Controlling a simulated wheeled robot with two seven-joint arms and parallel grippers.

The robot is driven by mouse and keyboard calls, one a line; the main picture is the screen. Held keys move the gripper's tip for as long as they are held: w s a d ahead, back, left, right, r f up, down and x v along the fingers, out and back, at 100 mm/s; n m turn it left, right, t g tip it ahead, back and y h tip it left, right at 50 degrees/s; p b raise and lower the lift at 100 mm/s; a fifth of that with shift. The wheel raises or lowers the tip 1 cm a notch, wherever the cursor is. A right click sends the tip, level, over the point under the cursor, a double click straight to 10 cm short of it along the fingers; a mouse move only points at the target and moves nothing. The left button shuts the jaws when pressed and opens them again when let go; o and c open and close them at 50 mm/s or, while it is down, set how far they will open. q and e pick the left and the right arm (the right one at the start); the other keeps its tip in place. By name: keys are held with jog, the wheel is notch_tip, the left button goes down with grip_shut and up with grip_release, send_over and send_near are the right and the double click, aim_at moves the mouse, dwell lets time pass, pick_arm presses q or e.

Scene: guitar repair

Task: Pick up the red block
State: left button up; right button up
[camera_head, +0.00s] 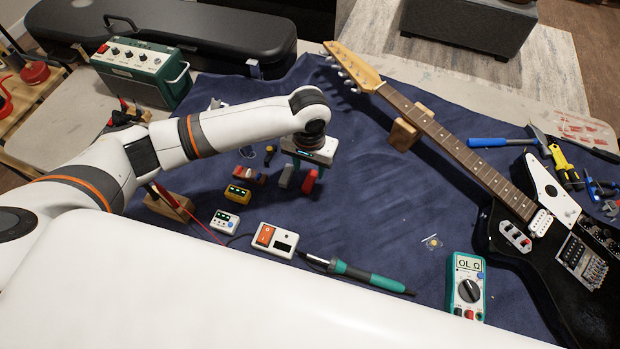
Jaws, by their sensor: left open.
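A small red block (309,182) stands on the dark blue cloth below my left gripper (305,174). The left gripper points down over it and is open. The red block shows at the jaws, and I cannot tell whether a finger touches it. A grey piece (286,177) is just left of the red block, close to the gripper. The gripper hides part of this spot. My right gripper is not in view.
A soldering iron (370,278) and multimeter (467,287) lie nearer. A guitar (460,152) rests on the right. Cloth between is mostly clear.

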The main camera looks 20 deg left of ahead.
aim_at(310, 179)
pick_arm(q)
jog(key=shift+f, duration=0.85)
notch_tip(310, 179, down, 3)
jog(key=shift+w+r, duration=0.1)
jog(key=shift+r, duration=0.1)
jog(key=shift+f, duration=0.55)
grip_shut()
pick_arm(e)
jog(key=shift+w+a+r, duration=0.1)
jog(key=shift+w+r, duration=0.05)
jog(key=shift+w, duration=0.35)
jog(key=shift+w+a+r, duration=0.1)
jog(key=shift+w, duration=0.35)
